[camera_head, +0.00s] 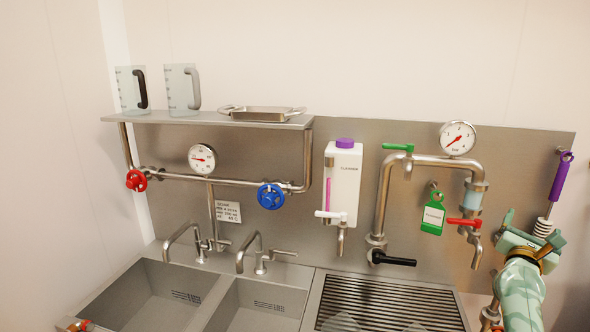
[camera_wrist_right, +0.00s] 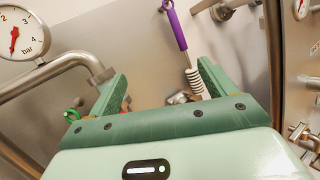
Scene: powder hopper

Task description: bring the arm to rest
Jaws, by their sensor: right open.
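My right gripper (camera_head: 532,229) is at the right edge of the head view, raised in front of the steel back panel. In the right wrist view its two green fingers (camera_wrist_right: 160,88) stand wide apart, with nothing held between them. A brush with a purple handle (camera_head: 561,178) and white bristles hangs from a hook just above the gripper. In the right wrist view the brush (camera_wrist_right: 176,25) appears beyond the fingers, its bristles between them in the picture; I cannot tell the exact gap. My left gripper is not in view.
A pipe with a pressure gauge (camera_head: 458,138), a green tag (camera_head: 433,216) and a red-handled tap (camera_head: 470,224) stands left of the gripper. Further left are a white dispenser (camera_head: 342,185), a blue valve wheel (camera_head: 270,196), a shelf (camera_head: 215,119) with jugs, and sinks (camera_head: 150,292).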

